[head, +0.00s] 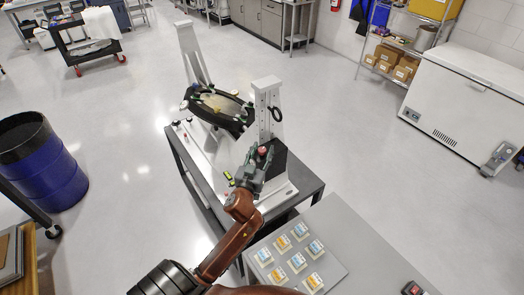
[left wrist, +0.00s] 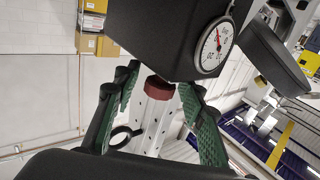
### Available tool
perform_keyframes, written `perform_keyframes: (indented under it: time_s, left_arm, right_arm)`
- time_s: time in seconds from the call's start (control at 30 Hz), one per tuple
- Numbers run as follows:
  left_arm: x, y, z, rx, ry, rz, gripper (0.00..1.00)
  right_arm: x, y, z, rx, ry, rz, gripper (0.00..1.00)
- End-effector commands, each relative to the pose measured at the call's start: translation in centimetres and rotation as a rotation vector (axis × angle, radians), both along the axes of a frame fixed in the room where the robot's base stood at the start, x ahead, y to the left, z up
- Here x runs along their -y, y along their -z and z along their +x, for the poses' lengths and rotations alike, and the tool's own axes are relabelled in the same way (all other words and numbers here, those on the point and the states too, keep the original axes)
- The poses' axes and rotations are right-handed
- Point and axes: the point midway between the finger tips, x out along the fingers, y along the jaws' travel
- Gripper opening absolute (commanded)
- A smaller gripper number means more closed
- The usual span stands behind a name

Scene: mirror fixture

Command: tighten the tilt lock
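The mirror fixture has a white base and two white posts, the left post (head: 193,58) and the slotted right post (head: 267,105). A round mirror in a thick black frame (head: 216,108) sits tilted between them. A dark red knob (head: 262,150), perhaps the tilt lock, is at the foot of the right post. My left gripper (head: 258,163) is at this knob. In the left wrist view the red knob (left wrist: 159,88) lies between the green-padded fingers of the left gripper (left wrist: 160,95), which are spread with gaps beside it. Contact cannot be told. My right gripper is not in view.
A black box with a dial gauge (left wrist: 214,46) stands close to the fingertips. A black ring (head: 276,113) hangs on the right post. A grey table with several labelled small packs (head: 298,261) is at the front.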

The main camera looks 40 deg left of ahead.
Motion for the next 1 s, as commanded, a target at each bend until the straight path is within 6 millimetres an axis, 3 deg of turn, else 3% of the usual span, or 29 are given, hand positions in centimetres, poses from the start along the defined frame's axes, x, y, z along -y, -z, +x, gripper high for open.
perform_keyframes:
  time_s: [0.5,0.73,1.0]
  left_arm:
    - [0.0,0.0,0.0,-0.001,0.000,0.000,0.01]
    - [0.0,-0.1,0.0,-0.004,0.040,0.002,0.00]
    - [-0.1,-0.4,0.0,-0.008,0.262,0.006,0.00]
  right_arm:
    - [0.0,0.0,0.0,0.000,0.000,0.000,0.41]
    - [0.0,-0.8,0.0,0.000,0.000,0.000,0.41]
    - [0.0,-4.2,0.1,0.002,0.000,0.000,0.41]
